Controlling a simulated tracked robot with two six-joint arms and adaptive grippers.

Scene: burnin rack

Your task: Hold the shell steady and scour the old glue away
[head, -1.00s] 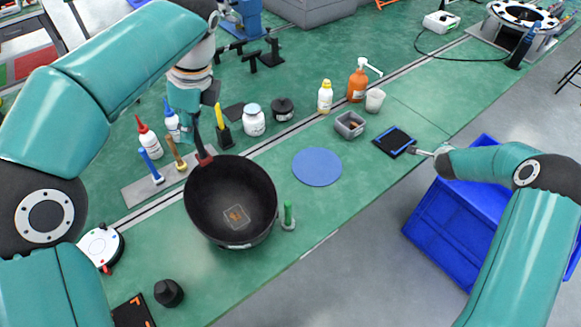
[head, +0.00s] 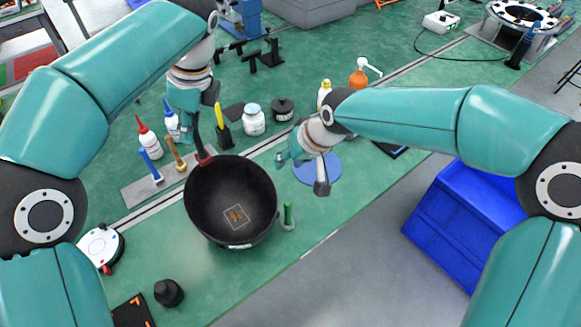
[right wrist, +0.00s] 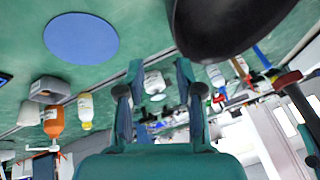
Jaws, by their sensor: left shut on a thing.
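My right gripper (head: 302,173) is open and empty, right of the shell, above the blue disc. Its two fingers stand apart in the right wrist view (right wrist: 158,80).
Upright blue (head: 150,166), brown (head: 177,154) and yellow (head: 221,118) handles and several bottles stand behind the shell. A green upright piece (head: 288,214) stands close right of it. A blue disc (head: 330,176) lies flat. A blue crate (head: 465,230) is beside the bench.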

